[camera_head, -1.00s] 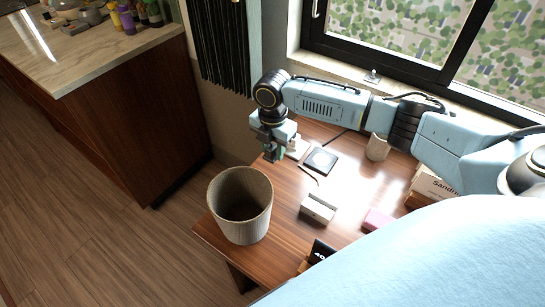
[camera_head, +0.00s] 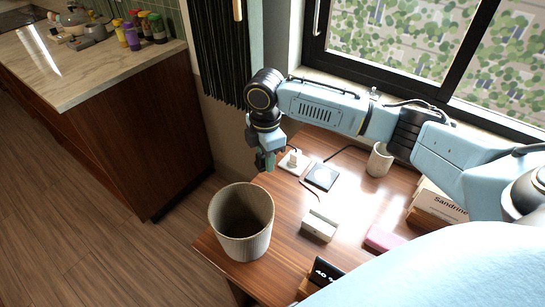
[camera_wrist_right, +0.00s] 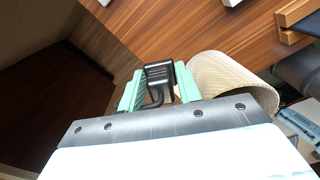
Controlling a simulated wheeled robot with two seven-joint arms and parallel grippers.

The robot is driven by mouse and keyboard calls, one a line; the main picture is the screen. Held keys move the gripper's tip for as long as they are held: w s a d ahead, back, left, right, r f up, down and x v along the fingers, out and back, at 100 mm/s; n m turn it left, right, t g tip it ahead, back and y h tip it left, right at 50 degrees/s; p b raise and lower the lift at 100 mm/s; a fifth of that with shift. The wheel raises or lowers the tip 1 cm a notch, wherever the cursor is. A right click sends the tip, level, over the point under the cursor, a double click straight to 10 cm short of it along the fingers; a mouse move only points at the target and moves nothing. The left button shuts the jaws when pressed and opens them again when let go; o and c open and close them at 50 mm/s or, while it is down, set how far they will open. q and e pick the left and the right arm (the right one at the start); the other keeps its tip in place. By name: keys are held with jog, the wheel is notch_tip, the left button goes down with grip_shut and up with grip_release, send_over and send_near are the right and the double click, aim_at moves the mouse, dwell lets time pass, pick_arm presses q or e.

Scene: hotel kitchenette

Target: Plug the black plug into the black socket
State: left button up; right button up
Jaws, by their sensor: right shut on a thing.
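My right gripper (camera_head: 265,160) is above the back left corner of the wooden table, left of the two square plates. In the right wrist view its pale green fingers (camera_wrist_right: 158,88) are shut on the black plug (camera_wrist_right: 159,72), whose dark cord loops below it. The black square plate with a pale rim (camera_head: 321,177), which looks like the black socket, lies flat on the table to the right of the gripper, apart from it. Its face is too small to read in detail. My left gripper is not in view.
A white plate with a white block on it (camera_head: 295,161) lies between gripper and black plate. A ribbed bin (camera_head: 241,245) stands at the table's left edge. A white cup (camera_head: 380,160), grey-white block (camera_head: 320,223) and pink item (camera_head: 383,239) are nearby. The window is behind.

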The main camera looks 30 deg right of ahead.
jog(key=s+a+r+m, duration=0.2)
jog(key=r+m, duration=0.3)
jog(key=m, duration=0.3)
jog(key=s+a+r+m, duration=0.2)
jog(key=a+r+m, duration=0.2)
jog(key=m, duration=0.5)
jog(key=shift+s+a+r, duration=0.2)
jog(key=shift+s+r, duration=0.15)
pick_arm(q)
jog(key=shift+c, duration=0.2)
